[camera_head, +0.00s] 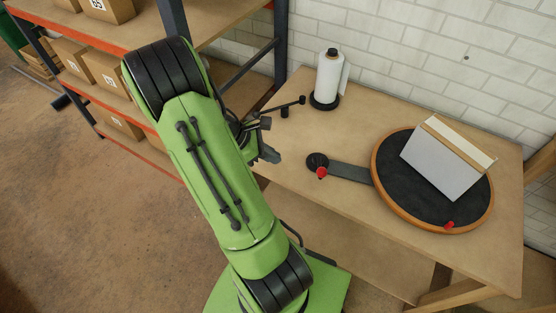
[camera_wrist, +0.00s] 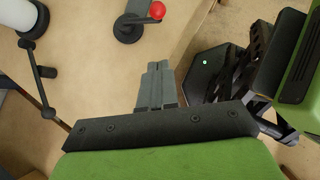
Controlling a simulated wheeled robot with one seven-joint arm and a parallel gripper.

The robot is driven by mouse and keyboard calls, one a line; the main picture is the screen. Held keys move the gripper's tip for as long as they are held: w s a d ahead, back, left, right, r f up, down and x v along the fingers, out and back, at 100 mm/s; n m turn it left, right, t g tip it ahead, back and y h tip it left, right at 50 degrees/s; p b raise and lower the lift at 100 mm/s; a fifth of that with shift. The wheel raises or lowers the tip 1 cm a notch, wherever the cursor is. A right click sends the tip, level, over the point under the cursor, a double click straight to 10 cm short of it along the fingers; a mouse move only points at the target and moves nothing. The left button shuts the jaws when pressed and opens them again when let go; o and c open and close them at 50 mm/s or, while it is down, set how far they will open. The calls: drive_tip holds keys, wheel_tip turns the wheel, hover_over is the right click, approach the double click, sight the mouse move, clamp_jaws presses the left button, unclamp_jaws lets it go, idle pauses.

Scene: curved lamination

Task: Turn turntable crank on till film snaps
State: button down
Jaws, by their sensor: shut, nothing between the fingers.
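The round turntable (camera_head: 388,187) with a black top and wooden rim sits on the right of the table. A white-grey panel with a tan edge (camera_head: 436,167) stands tilted on it. The crank (camera_head: 318,160), a dark disc with a red knob (camera_head: 321,173), sits left of the turntable, joined by a flat dark bar (camera_head: 350,173). The red knob also shows at the top of the wrist view (camera_wrist: 157,10). A white film roll (camera_head: 328,75) stands upright on a black base at the back. My gripper (camera_head: 270,156) is shut and empty, left of the crank and apart from it.
A black jointed lever (camera_head: 288,105) stands near the film roll, close to my gripper. The wooden table (camera_head: 400,275) has bare room in front of the crank. Orange shelves with cardboard boxes (camera_head: 108,8) stand at left. A white brick wall (camera_head: 430,50) is behind.

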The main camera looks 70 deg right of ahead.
drive_tip(key=s+d+r+b+x, duration=0.1)
drive_tip(key=b+x, duration=0.2)
drive_tip(key=x, duration=1)
drive_tip(key=shift+s+r+b, duration=0.25)
drive_tip(key=shift+s+b, duration=0.1)
drive_tip(key=shift+b, duration=0.05)
